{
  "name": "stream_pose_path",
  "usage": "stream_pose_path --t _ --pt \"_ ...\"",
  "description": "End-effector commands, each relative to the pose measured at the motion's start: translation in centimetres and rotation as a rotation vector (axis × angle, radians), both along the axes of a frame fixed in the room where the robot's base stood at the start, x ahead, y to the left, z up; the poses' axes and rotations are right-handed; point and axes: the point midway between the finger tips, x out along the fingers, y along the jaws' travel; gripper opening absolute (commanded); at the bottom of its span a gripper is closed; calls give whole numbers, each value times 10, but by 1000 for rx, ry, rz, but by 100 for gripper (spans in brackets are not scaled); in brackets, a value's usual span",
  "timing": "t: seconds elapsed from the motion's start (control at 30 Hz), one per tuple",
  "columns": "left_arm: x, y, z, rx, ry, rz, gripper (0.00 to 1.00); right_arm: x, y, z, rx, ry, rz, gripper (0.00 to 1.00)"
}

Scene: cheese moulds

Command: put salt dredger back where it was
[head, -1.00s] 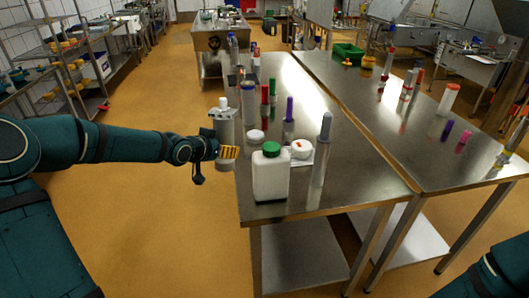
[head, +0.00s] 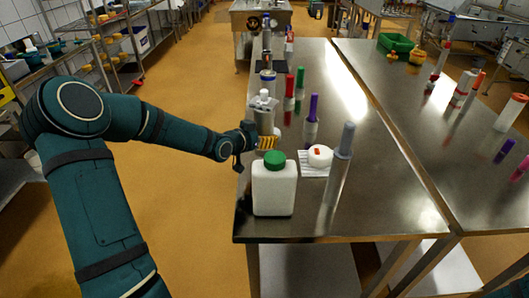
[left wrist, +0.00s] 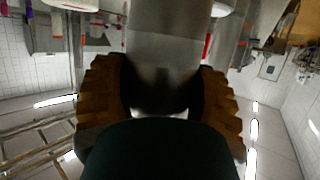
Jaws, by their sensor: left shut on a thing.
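The salt dredger (head: 264,117) looks like a grey metal cylinder with a white top. My left gripper (head: 262,142) is shut on it, at the left edge of the near steel table (head: 385,190). In the left wrist view its grey metal side (left wrist: 165,50) fills the space between the two ridged yellow fingers (left wrist: 165,100). The dredger appears upright. I cannot tell whether its base touches the table, as my gripper hides its lower part. My right gripper is not in view.
A white bottle with a green cap (head: 273,188) stands in front of my left gripper. A white round piece (head: 320,156) lies on a pale sheet to the right, beside a tall grey-topped cylinder (head: 341,168). Red and green marker-like items (head: 289,95) stand behind.

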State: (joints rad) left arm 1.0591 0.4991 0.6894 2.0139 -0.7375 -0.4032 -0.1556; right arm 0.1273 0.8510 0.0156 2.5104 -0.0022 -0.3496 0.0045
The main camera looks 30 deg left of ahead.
Motion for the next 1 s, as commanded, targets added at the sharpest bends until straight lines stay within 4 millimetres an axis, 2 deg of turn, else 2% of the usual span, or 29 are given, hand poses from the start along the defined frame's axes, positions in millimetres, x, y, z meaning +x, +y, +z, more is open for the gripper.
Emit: stream_pose_path --t 0.23,0.43,0.83,0.87,0.9,0.93,1.0 --pt "0 0 -19 0 -1 -1 18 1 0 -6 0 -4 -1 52" --pt "0 -1 -46 -2 -2 -1 18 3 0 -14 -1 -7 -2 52" --pt "0 0 -50 2 -2 -1 18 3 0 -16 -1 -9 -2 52" --pt "0 0 -50 1 0 0 74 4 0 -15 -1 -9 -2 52" --pt "0 0 -50 1 0 0 88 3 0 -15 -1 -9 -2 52" --pt "0 0 -50 1 0 0 94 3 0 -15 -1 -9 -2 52" --pt "0 0 -50 1 0 0 94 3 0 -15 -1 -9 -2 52"
